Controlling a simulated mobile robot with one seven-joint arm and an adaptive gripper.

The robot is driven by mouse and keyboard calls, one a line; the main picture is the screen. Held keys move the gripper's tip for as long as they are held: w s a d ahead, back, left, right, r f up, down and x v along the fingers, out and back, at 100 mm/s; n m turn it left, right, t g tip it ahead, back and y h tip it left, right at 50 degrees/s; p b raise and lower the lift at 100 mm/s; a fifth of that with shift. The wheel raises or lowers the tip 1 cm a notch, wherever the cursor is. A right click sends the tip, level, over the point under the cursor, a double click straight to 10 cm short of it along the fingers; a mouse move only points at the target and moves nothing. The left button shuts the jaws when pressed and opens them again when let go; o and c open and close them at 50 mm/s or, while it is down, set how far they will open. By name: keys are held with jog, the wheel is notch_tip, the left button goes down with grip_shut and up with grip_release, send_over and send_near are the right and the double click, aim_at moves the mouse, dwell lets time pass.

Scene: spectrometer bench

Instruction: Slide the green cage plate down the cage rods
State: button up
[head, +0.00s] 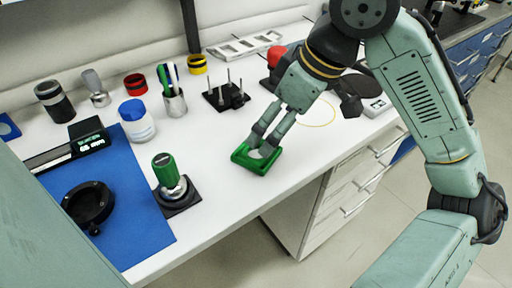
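A green-topped device (165,168) stands on a black base left of the plate. A blue mat (142,212) holds a black ring (88,203). A pen cup (174,104), a blue-lidded jar (137,128) and a red knob (277,56) stand farther back. Bench between plate and rods is clear.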

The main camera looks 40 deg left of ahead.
aim_at(255, 155)
jog(key=x, duration=0.5)
jog(key=p+x, duration=0.1)
jog(key=x, duration=0.2)
jog(key=shift+s, duration=0.3)
jog(key=shift+r, duration=0.1)
jog(key=c, duration=1.4)
